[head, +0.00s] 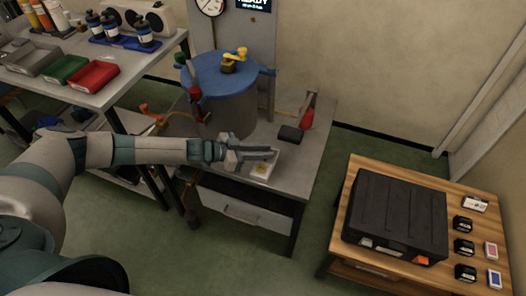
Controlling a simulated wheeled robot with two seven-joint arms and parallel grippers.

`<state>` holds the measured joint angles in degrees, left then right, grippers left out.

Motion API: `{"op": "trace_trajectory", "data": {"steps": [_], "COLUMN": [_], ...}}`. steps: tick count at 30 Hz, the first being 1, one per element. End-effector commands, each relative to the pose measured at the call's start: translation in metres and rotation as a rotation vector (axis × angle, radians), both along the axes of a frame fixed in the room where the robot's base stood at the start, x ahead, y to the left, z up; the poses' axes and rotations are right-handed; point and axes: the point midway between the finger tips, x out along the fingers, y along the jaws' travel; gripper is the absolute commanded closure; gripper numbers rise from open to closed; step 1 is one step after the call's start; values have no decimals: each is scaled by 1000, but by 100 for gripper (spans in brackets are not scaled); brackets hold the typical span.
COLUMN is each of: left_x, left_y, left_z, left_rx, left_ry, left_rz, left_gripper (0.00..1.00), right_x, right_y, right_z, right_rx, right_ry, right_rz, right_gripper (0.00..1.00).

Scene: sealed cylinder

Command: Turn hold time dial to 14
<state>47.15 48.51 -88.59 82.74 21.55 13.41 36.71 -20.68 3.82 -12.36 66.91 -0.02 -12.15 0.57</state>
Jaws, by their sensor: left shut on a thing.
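A small white box (263,168) with a yellow mark lies on the front of the grey bench (225,185). My left gripper (274,153) reaches in from the left, with its dark fingers at the box's back part. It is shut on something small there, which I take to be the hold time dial. The fingers hide the dial, so its setting cannot be read. A grey cylinder vessel (228,110) with a blue lid (222,72) stands behind the gripper. My right gripper is not in view.
A red-handled tool (307,115) and a small black block (290,135) are on the bench's right side. A round gauge (210,3) and a display (253,4) are behind the vessel. A wooden table (400,187) with a black case (395,215) stands right. Floor between is clear.

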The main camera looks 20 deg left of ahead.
Motion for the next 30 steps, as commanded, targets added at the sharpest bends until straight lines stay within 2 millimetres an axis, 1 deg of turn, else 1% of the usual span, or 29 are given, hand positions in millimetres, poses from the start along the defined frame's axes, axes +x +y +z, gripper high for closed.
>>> {"op": "trace_trajectory", "data": {"steps": [4, 5, 6, 7, 16, 20, 24, 30], "left_x": [1, 1, 1, 1, 0, -2, -7, -23], "left_y": [0, 0, 0, 0, 0, 3, 10, 30], "left_z": [1, 1, 1, 1, 0, 1, 5, 14], "left_rx": [0, 0, 0, 0, 0, 0, 0, 1], "left_ry": [-2, -2, -2, -2, 0, 0, 0, 0], "left_rz": [1, 1, 1, 1, 1, 1, 1, 2], "left_gripper": [100, 76, 67, 62, 62, 62, 62, 62], "right_x": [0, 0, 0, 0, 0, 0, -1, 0], "right_y": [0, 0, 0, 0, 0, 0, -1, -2], "right_z": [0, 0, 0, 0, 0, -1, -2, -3], "right_rx": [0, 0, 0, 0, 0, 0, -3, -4], "right_ry": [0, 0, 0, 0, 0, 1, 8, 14], "right_rz": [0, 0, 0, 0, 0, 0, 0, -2], "right_gripper": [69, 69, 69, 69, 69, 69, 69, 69]}}
